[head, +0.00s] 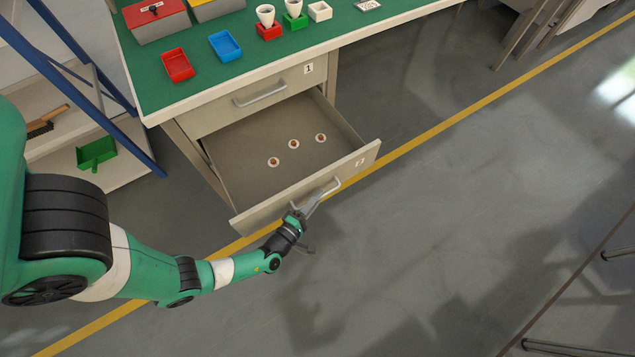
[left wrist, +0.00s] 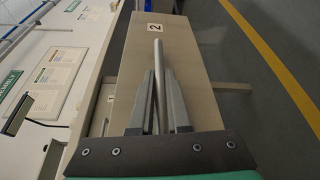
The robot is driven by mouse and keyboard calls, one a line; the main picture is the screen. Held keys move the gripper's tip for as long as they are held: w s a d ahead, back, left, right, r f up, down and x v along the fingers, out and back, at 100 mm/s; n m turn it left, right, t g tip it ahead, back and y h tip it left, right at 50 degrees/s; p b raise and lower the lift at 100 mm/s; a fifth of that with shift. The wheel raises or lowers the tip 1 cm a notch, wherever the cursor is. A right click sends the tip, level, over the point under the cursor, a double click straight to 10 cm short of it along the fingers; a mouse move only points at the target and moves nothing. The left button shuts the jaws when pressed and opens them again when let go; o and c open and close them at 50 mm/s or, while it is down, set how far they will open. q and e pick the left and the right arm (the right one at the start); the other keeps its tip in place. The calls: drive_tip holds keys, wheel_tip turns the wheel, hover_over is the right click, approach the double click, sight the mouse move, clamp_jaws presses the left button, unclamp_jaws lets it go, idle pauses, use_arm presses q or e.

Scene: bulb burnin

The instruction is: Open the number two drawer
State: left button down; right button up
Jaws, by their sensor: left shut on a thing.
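The number two drawer (head: 245,212) stands pulled well out below the drawer marked 1 in the head view. Its front with the "2" label also fills the middle of the left wrist view (left wrist: 190,65). Several small round pieces with brown centres (head: 293,144) lie on its floor. My left gripper (head: 303,213) is at the drawer's front and shut on its bar handle (head: 325,192). In the left wrist view the handle (left wrist: 159,60) runs between the two fingers. My right gripper is not in view.
The drawer marked 1 (head: 260,95) is shut. The green-topped bench (head: 280,55) above carries a red tray (head: 177,65), a blue tray (head: 225,46) and white cups in coloured holders. A blue-framed shelf (head: 130,130) stands at left. The floor in front is clear.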

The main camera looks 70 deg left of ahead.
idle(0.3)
use_arm(q)
drive_tip(key=c, duration=0.9)
unclamp_jaws()
drive_tip(key=shift+s, duration=0.1)
